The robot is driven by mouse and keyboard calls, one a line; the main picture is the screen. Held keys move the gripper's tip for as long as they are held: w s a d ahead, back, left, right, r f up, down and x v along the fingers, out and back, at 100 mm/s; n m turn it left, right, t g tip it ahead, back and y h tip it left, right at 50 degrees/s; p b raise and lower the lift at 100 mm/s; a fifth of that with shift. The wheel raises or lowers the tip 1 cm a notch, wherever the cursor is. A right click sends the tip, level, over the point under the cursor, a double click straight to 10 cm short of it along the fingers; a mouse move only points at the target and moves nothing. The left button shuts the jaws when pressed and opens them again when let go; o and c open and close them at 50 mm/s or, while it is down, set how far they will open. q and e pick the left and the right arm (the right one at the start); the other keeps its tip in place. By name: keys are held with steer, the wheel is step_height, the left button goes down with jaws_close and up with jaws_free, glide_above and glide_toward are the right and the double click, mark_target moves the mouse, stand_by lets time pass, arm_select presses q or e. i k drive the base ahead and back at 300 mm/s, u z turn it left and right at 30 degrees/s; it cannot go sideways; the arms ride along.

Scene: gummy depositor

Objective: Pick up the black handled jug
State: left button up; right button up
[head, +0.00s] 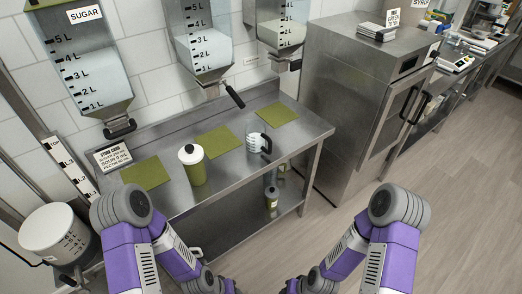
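A white measuring jug with dark markings (254,143) stands upright on the steel table in the head view. Its black handle (266,144) is on its right side. The jug is on bare steel between two green mats, close to the middle one. My two purple arms come in from the bottom left and bottom right, with their lower ends at the bottom edge, well short of the jug. Neither gripper's fingers can be made out in the picture. Nothing touches the jug.
A green canister with a white lid (193,165) stands left of the jug on the steel table (222,186). Dispensers, one labelled SUGAR (90,60), hang above; one black lever (235,96) juts out. A steel cabinet (345,100) stands right. A white bucket (55,235) is at left.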

mark_target(256, 136)
steer(key=z, duration=1.3)
steer(key=i, duration=1.15)
steer(key=u, duration=1.6)
